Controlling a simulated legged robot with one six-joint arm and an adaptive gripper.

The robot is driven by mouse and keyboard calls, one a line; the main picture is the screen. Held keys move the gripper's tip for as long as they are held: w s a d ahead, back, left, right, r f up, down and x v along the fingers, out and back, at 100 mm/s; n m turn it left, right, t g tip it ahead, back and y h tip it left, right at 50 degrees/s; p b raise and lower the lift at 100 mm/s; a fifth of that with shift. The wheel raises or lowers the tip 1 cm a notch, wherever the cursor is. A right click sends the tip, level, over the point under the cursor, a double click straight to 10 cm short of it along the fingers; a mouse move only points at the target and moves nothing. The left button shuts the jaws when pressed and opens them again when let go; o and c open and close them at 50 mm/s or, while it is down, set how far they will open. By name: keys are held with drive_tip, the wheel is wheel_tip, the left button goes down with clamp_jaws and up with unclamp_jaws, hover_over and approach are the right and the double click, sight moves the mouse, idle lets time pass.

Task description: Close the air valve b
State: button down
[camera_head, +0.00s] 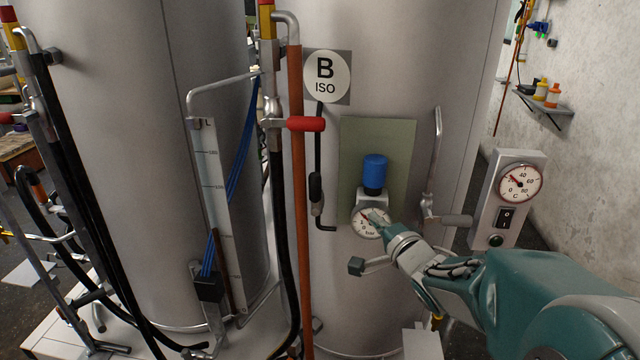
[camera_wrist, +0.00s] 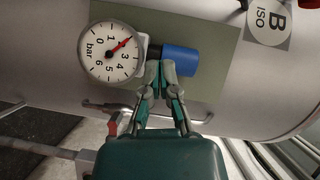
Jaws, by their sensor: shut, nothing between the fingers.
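A blue knob (camera_head: 375,172) sits upright on a light regulator block, on a green plate fixed to tank B. A round bar gauge (camera_head: 370,222) is below it. In the wrist view the blue knob (camera_wrist: 180,60) lies right of the gauge (camera_wrist: 110,52), whose red needle points between 2 and 3. My gripper (camera_head: 382,224) is in front of the gauge in the head view. In the wrist view its fingertips (camera_wrist: 161,66) are together and empty, beside the block and the knob's near end. Whether they touch is unclear. A short lever (camera_head: 356,266) shows below the gauge.
A round "B ISO" sign (camera_head: 325,76) is on the tank. A red-handled valve (camera_head: 306,124) and an orange pipe (camera_head: 297,200) stand left of the plate. A bent metal handle (camera_head: 437,165) and a temperature gauge box (camera_head: 507,198) are to the right.

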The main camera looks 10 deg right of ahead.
sight(315, 194)
drive_tip(key=w+a, duration=0.1)
drive_tip(key=w, duration=0.2)
drive_tip(key=w+a+y, duration=0.1)
drive_tip(key=w, duration=0.2)
drive_tip(key=w+a+m+y, duration=0.1)
drive_tip(key=w, duration=0.3)
drive_tip(key=shift+w+f+t, duration=0.1)
drive_tip(key=shift+f+t, duration=0.1)
drive_tip(key=shift+t, duration=0.1)
drive_tip(key=w+a, duration=0.2)
drive_tip(key=a, duration=0.1)
drive_tip(key=shift+w+a, duration=0.2)
drive_tip(key=shift+a, duration=0.1)
drive_tip(key=shift+w+r, duration=0.1)
drive_tip(key=shift+w, duration=0.1)
